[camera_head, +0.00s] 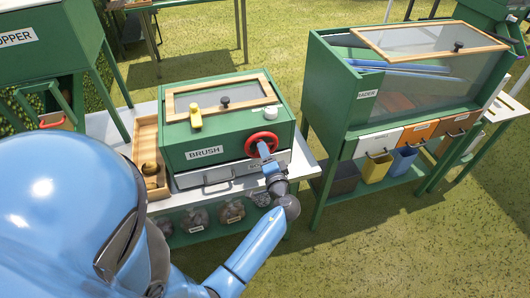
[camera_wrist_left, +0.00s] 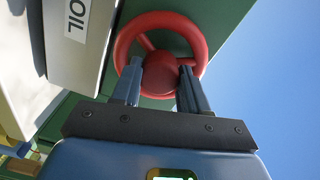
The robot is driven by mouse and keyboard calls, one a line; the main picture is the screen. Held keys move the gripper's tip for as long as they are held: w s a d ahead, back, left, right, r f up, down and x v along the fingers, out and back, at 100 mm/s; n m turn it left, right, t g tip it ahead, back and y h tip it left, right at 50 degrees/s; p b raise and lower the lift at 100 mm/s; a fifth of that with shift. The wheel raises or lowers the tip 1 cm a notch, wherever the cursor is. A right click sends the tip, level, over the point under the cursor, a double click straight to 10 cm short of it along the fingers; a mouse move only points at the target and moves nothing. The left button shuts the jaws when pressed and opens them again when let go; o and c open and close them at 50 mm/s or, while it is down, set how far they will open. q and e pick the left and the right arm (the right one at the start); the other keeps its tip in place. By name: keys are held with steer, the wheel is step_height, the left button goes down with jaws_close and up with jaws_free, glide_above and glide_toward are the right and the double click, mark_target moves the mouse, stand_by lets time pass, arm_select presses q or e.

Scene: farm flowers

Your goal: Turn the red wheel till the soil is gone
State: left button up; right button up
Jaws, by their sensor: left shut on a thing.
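The red wheel (camera_head: 262,142) sits on the front of the green box labelled BRUSH (camera_head: 222,143), near its right end. My left gripper (camera_head: 264,152) is at the wheel. In the left wrist view the gripper's two fingers (camera_wrist_left: 159,85) are shut on the round red part at the wheel (camera_wrist_left: 194,30). A grey drawer (camera_head: 220,178) sits under the BRUSH box and looks closed. A label reading SOIL, partly cut off, shows on a pale panel in the left wrist view (camera_wrist_left: 78,70). No soil can be made out. My right gripper is not in view.
A wooden tray (camera_head: 147,140) with a round brown item stands left of the box. A yellow item (camera_head: 195,117) and a white knob (camera_head: 271,112) are on top. Right stands a green grader cabinet (camera_head: 331,95) with buckets below. Grass lies in front.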

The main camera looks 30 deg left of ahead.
arm_select(q)
steer(key=shift+m+y+p, duration=0.3)
steer(key=shift+m+p, duration=2.8)
steer(key=shift+m, duration=3.3)
steer(key=shift+f, duration=0.1)
steer(key=o, duration=1.1)
steer(key=shift+c, duration=0.2)
steer(key=shift+d, duration=0.15)
steer(key=b+v, duration=0.1)
steer(key=v, duration=0.9)
steer(key=shift+d, duration=0.25)
steer(key=shift+s, duration=0.15)
